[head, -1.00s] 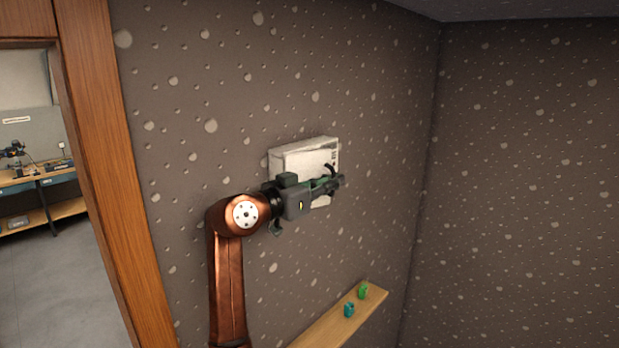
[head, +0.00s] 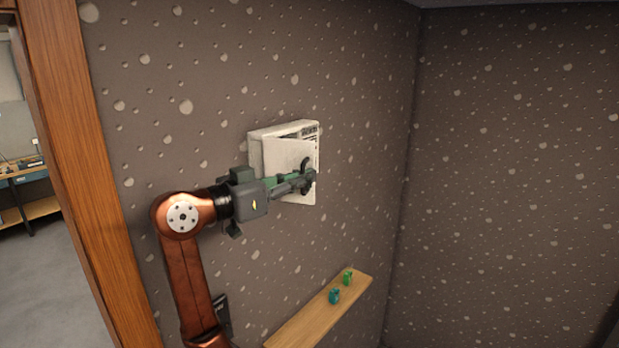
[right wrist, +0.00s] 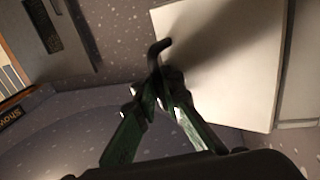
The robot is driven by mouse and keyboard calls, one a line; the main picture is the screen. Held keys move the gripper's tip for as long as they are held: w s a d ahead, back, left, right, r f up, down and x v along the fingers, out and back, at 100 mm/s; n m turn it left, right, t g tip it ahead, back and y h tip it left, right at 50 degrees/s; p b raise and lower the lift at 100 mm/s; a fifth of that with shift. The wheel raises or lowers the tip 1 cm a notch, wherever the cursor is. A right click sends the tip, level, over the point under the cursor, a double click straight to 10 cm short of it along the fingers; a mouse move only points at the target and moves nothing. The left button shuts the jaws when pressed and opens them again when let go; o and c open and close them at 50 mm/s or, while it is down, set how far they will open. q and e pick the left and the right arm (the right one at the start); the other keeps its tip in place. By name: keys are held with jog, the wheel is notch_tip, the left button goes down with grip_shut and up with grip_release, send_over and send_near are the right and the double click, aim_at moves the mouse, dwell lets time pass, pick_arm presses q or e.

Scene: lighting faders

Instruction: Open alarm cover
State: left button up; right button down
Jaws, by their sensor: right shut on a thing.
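The white alarm box (head: 256,152) is mounted on the speckled wall in the head view. Its pale cover (head: 284,156) stands partly ajar, with dark markings of the box showing above and beside it. In the right wrist view the cover (right wrist: 225,60) is a large pale panel, partly shaded. A dark curved handle (right wrist: 158,47) sticks out at its edge. My right gripper (head: 308,177) is shut on this handle, its green fingers meeting around it in the right wrist view (right wrist: 165,85). The fingers hide part of the handle. My left gripper is not in view.
A wooden shelf (head: 310,325) on the wall below holds a teal object (head: 334,296) and a green object (head: 347,278). A wooden door frame (head: 75,170) stands at the left. The space right of the box is clear up to the corner.

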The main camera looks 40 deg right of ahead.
jog(key=shift+a+r, duration=0.1)
jog(key=shift+a, duration=0.45)
